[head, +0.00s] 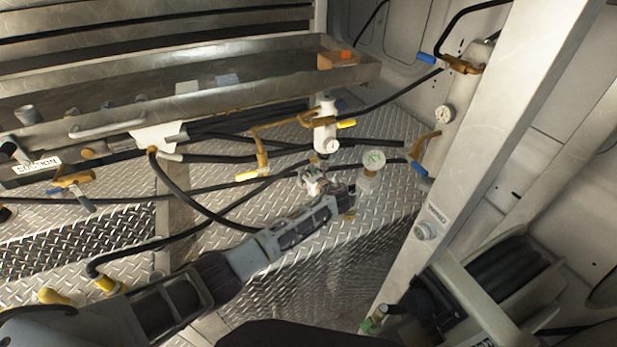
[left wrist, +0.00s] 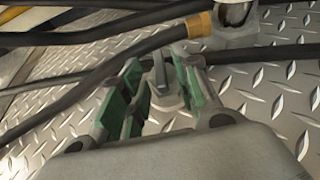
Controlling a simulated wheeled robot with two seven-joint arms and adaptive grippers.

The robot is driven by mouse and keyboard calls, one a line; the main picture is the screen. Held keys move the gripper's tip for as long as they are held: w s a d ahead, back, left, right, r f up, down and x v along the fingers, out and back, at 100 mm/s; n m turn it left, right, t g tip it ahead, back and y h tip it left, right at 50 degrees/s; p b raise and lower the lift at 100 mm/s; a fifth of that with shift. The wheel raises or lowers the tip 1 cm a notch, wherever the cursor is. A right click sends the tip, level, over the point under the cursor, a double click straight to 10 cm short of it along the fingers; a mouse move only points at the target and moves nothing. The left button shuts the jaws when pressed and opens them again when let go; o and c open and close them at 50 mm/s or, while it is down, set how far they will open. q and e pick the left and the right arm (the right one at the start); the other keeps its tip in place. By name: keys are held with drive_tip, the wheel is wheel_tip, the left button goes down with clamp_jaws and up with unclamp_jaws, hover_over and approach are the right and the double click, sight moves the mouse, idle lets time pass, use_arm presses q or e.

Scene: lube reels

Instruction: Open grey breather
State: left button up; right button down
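In the left wrist view, a small grey upright tab on a round base (left wrist: 161,72) stands between my left gripper's fingers; I take it to be the grey breather. The left gripper (left wrist: 160,92) is open around it, with green pads on both sides and gaps showing. In the head view, the left gripper (head: 318,184) reaches in from the lower left, just below a white cylinder (head: 325,128). The breather is hard to tell apart from the fingers there. Contact with the tab cannot be made out. My right gripper is not in view.
Black hoses (head: 215,158) cross above the diamond plate (head: 345,240). Yellow-handled and blue-handled valves surround the spot. A metal tray (head: 200,80) lies behind, and a slanted post (head: 480,150) stands at right.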

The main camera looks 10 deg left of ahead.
use_arm(q)
drive_tip(key=v, duration=1.2)
idle(0.6)
idle(0.4)
